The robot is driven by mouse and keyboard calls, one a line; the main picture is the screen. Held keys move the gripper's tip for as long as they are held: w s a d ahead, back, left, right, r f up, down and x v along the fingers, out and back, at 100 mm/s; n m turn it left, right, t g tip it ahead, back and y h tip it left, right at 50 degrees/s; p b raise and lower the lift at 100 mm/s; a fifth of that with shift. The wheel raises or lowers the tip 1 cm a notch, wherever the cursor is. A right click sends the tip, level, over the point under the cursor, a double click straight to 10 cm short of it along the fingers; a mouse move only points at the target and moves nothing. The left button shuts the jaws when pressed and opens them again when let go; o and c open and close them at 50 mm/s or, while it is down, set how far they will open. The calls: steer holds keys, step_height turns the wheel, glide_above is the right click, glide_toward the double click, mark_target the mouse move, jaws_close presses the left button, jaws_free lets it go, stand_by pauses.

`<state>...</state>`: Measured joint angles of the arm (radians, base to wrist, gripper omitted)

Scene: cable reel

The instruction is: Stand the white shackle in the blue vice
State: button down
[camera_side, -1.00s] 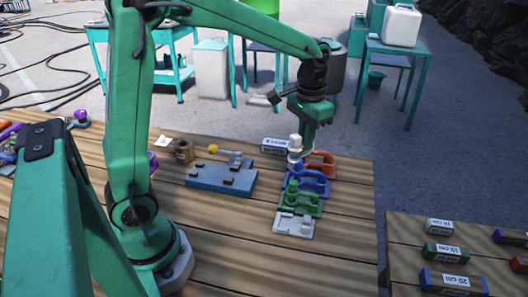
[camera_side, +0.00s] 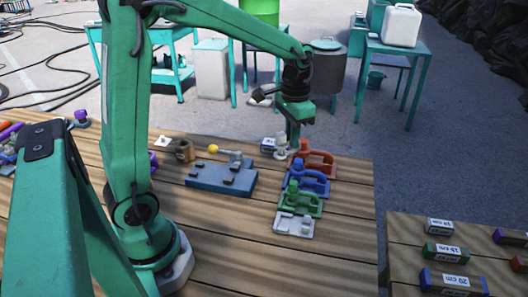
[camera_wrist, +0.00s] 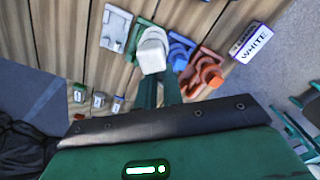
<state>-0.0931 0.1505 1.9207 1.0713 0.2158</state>
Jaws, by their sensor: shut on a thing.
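My gripper (camera_side: 292,143) is shut on the white shackle (camera_side: 281,150), which hangs beside the left end of the orange vice in the side view. The wrist view shows the white shackle (camera_wrist: 152,52) at the tips of my gripper (camera_wrist: 158,80). The blue vice (camera_side: 318,187) stands between the orange vice (camera_side: 322,159) and the green vice (camera_side: 308,207). In the wrist view the blue vice (camera_wrist: 178,54) is just right of the shackle and partly covered. The shackle appears apart from the blue vice; its exact height is hard to tell.
A white vice (camera_side: 294,226) is nearest in the row. A label block (camera_side: 267,145) stands behind the shackle; it reads WHITE in the wrist view (camera_wrist: 250,42). A blue fixture plate (camera_side: 220,179) lies to the left.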

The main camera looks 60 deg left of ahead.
steer(key=s+a+f+m, duration=0.2)
steer(key=s+a+m, duration=0.1)
steer(key=s+a, duration=0.3)
steer(key=s+a+f+m, duration=0.3)
steer(key=s+a, duration=0.3)
steer(key=a, duration=0.2)
steer(key=shift+s+a+f+m, duration=0.15)
steer(key=shift+s+f+m, duration=0.1)
steer(key=shift+m, duration=0.55)
steer(key=shift+f, duration=0.15)
steer(key=shift+f, duration=2.9)
steer(key=shift+f, duration=0.45)
steer(key=c, duration=1.5)
jaws_free()
steer(key=shift+o, duration=0.2)
steer(key=shift+r, duration=0.15)
